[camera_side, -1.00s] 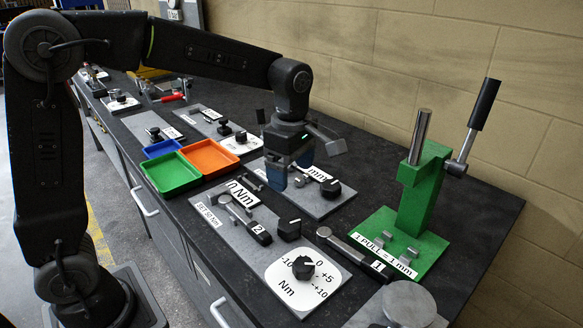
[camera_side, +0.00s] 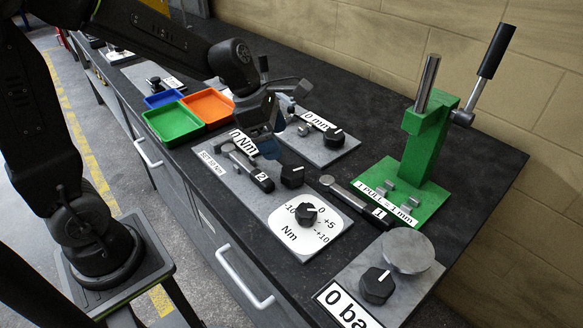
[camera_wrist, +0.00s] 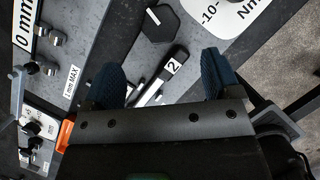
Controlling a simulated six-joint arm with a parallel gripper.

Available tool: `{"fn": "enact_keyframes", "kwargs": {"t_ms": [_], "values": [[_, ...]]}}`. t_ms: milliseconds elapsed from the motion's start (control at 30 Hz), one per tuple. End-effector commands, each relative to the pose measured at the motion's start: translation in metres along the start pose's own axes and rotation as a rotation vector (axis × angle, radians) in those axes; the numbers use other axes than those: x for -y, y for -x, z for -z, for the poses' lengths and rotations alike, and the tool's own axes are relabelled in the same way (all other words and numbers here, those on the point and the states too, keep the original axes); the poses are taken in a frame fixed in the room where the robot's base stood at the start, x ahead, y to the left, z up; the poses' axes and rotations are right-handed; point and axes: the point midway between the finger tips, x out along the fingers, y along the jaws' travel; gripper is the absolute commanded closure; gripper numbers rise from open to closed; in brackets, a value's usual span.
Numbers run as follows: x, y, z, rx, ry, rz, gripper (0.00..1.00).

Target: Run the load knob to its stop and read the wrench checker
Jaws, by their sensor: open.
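The wrench checker is a grey plate (camera_side: 222,172) with an "Nm" sign (camera_side: 243,144) whose figure is partly hidden, and a wrench tagged 2 (camera_side: 262,181). I cannot tell whether this is the load knob. A white dial (camera_side: 285,229), marked -10 to +10 Nm, bears another black knob (camera_side: 307,214) pointing near 0. My gripper (camera_side: 264,137) is open and empty above the checker plate. In the wrist view its blue fingers (camera_wrist: 160,76) straddle the tagged wrench, apart from the knob.
A green jack (camera_side: 425,150) stands at right, with a wrench tagged 1 (camera_side: 358,201) before it. A "0 mm" plate (camera_side: 335,152) with a knob lies behind. Green (camera_side: 173,122), orange (camera_side: 208,106) and blue trays lie left. A "0 ba..." plate (camera_side: 410,290) sits front right.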

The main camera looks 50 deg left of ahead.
Motion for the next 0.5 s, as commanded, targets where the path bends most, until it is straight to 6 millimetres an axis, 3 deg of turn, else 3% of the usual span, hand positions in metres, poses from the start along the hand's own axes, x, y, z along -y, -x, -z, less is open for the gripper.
{"fn": "enact_keyframes", "kwargs": {"t_ms": [300,500], "values": [[0.002,-0.066,0.001,-0.006,-0.001,0.006,0.17],[0.001,-0.088,0.001,-0.003,-0.003,0.003,0.17]]}}
